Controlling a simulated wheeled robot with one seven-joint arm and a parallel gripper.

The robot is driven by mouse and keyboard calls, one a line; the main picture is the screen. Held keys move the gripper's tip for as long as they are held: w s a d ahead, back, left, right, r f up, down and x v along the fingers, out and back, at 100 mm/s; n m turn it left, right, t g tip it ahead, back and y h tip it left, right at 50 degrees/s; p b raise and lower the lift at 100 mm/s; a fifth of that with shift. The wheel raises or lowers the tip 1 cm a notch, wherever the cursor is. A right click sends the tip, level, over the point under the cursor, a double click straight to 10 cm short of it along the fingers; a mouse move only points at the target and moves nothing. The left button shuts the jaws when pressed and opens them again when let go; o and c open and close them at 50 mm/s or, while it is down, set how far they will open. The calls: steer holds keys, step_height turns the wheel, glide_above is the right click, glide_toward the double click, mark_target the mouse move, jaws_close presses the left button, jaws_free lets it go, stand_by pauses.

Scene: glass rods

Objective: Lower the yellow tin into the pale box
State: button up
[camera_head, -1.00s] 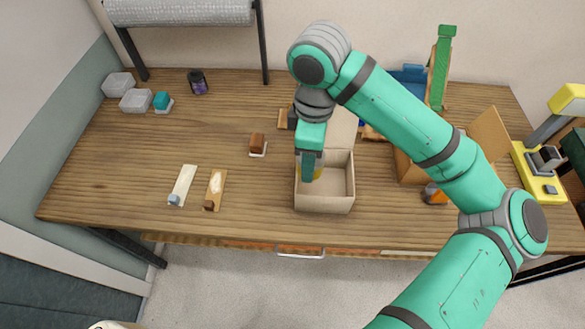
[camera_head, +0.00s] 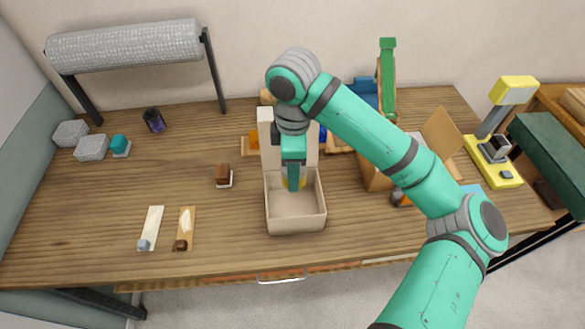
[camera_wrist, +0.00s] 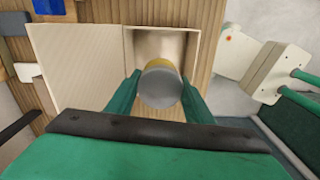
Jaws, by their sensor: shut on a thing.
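The pale box (camera_head: 296,222) stands open on the wooden table, its lid flap raised at the back. It also shows in the wrist view, with its flap (camera_wrist: 82,68) to the left. My gripper (camera_head: 293,186) points down at the box opening and is shut on the yellow tin (camera_head: 302,182). In the head view the tin is mostly hidden behind the fingers. In the wrist view the tin (camera_wrist: 160,86) sits between both fingers, grey end facing the camera, with a yellow edge. It overlaps the box opening; its exact depth is hard to tell.
Left of the box are a brown block (camera_head: 222,175) and two flat strips with small blocks. Right of it stands an open brown carton (camera_head: 378,168), under my arm. A roll (camera_head: 125,47) on a stand is at the back left. The table's left middle is clear.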

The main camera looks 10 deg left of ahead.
steer(key=shift+f, duration=0.1)
stand_by(0.3)
steer(key=shift+f, duration=4.75)
steer(key=shift+f, duration=0.45)
steer(key=o, duration=1.2)
step_height(320, 180, up, 11)
steer(key=shift+w+f, duration=0.1)
